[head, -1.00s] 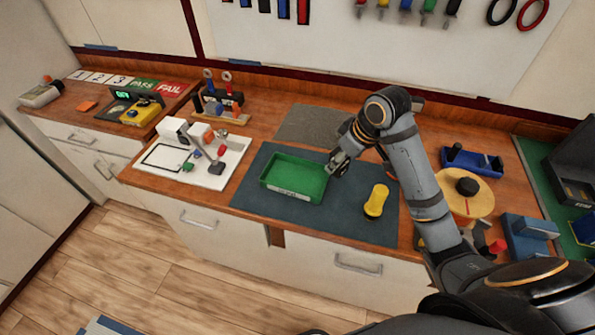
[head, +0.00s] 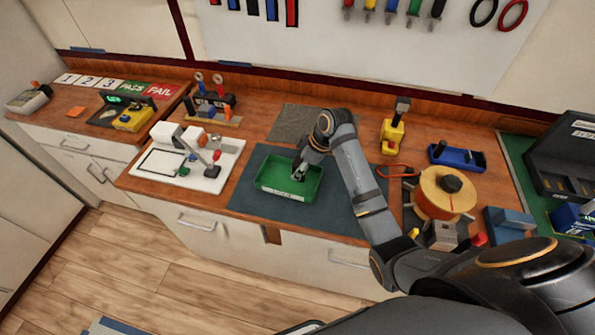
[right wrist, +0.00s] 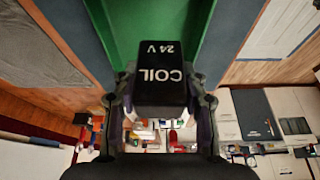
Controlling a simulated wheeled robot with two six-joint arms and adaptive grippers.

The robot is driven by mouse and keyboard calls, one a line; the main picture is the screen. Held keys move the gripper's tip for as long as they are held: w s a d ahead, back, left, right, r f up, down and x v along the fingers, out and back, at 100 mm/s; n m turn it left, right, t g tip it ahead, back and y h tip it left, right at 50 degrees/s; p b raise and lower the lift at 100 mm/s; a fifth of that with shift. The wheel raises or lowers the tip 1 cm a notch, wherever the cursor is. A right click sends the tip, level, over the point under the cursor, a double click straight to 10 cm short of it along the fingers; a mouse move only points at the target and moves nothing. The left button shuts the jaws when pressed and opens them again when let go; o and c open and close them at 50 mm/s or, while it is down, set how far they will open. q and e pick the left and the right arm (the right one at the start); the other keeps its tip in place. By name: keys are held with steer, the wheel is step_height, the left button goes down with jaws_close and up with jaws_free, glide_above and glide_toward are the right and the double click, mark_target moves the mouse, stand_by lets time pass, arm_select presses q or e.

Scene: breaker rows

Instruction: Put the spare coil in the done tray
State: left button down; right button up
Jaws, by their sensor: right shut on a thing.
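The done tray is a green, open tray (head: 262,186) with a label on its front wall, lying on a dark blue-grey mat. It also fills the top middle of the right wrist view (right wrist: 205,30). The spare coil is a black block (right wrist: 162,72) marked "COIL 24 V". My right gripper (head: 298,176) is shut on the coil and holds it over the tray. Whether the coil touches the tray floor cannot be told. In the head view the coil is mostly hidden by the gripper. My left gripper is not in view.
A white board with small parts (head: 205,172) stands left of the tray. A grey mat (head: 300,122) lies behind it. To the right are a yellow stand (head: 392,137), an orange spool (head: 440,200) and a blue holder (head: 458,157). My right arm covers the mat's right part.

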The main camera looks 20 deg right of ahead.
steer(key=shift+w+f, duration=0.6)
steer(key=shift+f, duration=0.1)
steer(key=x, duration=0.1)
steer(key=p+x, duration=0.1)
steer(key=x, duration=0.1)
steer(key=shift+s+d+f+p, duration=0.15)
steer(key=shift+d+p, duration=0.15)
steer(key=shift+p, duration=0.1)
steer(key=shift+d+f, duration=0.1)
steer(key=shift+f, duration=0.15)
steer(key=o, duration=1.3)
steer(key=shift+f, duration=0.15)
steer(key=shift+r, duration=0.25)
steer(key=b+v, duration=0.2)
steer(key=v, duration=0.9)
steer(key=shift+s+d+r, duration=0.15)
steer(key=shift+r, duration=0.2)
